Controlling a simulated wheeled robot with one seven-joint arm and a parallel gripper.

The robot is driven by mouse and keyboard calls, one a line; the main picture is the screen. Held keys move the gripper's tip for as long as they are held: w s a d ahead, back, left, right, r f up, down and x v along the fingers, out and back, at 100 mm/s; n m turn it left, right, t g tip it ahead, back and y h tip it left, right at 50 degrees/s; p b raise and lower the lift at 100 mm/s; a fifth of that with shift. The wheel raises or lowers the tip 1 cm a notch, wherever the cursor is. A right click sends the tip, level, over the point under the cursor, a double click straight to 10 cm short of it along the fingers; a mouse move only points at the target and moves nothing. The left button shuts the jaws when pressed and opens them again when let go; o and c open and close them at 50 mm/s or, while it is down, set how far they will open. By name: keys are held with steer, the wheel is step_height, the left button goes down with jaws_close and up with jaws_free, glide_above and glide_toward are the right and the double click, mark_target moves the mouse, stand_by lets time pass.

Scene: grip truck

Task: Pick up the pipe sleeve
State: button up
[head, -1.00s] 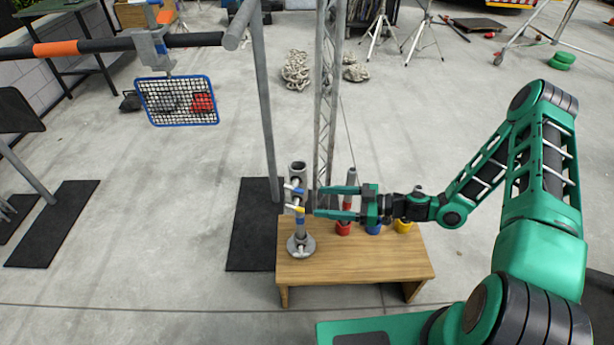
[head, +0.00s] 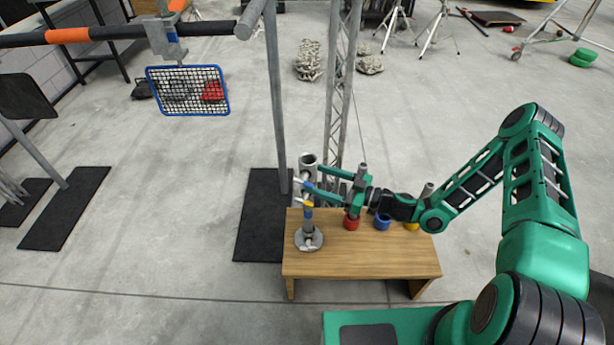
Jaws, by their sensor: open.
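A short grey tube (head: 308,160), which looks like the pipe sleeve, tops an upright stand on a wooden bench (head: 360,265). The tube's open end faces up. Small blue and yellow handles sit on the stand below it, and a round grey base (head: 308,240) rests on the bench. My gripper (head: 314,178) is open, its green fingers pointing left and slightly up beside the tube. The fingertips overlap the tube's right edge in this view. I cannot tell whether they touch it or lie around it.
Red (head: 352,223), blue (head: 382,221) and yellow (head: 412,225) cups stand on the bench under my arm. A lattice truss (head: 340,100) and a grey post (head: 275,100) rise behind. The bench front is clear.

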mark_target(316, 178)
steer(key=x, duration=0.4)
steer(key=shift+w+a, duration=0.25)
steer(key=shift+w, duration=0.05)
steer(key=shift+c, duration=0.2)
steer(key=c, duration=1.5)
steer(key=shift+c, duration=0.3)
